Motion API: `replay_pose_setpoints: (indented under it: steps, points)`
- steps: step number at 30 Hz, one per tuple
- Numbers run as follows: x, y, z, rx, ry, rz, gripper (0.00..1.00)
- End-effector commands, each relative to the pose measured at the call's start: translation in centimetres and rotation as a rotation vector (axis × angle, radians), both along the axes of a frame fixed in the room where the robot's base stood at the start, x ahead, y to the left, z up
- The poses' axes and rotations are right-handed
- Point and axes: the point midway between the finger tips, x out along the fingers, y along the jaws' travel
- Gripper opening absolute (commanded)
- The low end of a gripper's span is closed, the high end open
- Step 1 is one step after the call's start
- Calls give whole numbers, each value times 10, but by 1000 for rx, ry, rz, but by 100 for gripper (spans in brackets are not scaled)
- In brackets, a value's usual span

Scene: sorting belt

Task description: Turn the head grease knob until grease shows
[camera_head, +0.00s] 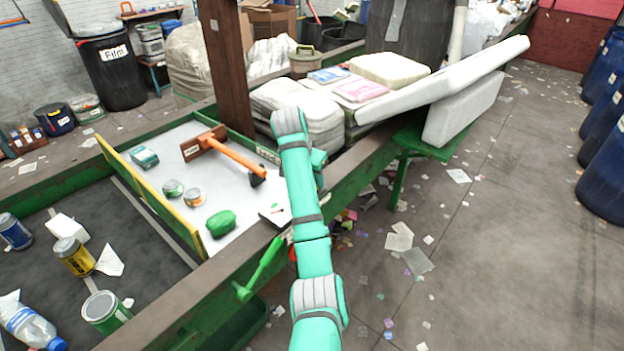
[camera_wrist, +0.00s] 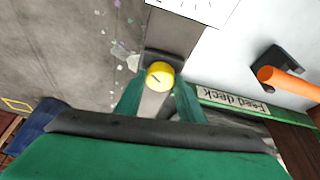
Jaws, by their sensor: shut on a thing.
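The yellow round head grease knob (camera_wrist: 160,75) is in the middle of the wrist view, with a small dark mark on its face. It sits by a dark block on the grey-brown frame beam beside the white feed deck (camera_wrist: 218,62). My gripper (camera_wrist: 158,92) has its two green fingers on either side of the knob and is shut on it. In the head view my arm covers the knob and most of the gripper. The underside of the knob is hidden, and I cannot make out any grease.
An orange-handled tool (camera_head: 232,152) lies on the deck, with small cans and a green lump (camera_head: 221,223). A green lever (camera_head: 262,268) hangs on the frame's near side. White slabs (camera_head: 450,80) lean behind the arm. The floor at right is open, with scraps.

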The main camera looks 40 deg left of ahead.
Motion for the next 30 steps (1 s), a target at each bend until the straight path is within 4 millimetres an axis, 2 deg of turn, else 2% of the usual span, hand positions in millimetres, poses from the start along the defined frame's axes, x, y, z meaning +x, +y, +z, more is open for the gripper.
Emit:
replay_pose_setpoints:
  steps: [10, 26, 27, 28, 30]
  points:
    - [-1, 2, -1, -3, 3, -133, 13]
    - [-1, 2, -1, -1, 2, -154, 13]
    - [-1, 2, -1, -1, 2, -154, 45]
    - [-1, 2, -1, -1, 2, -154, 52]
    - [0, 2, -1, -1, 2, -154, 54]
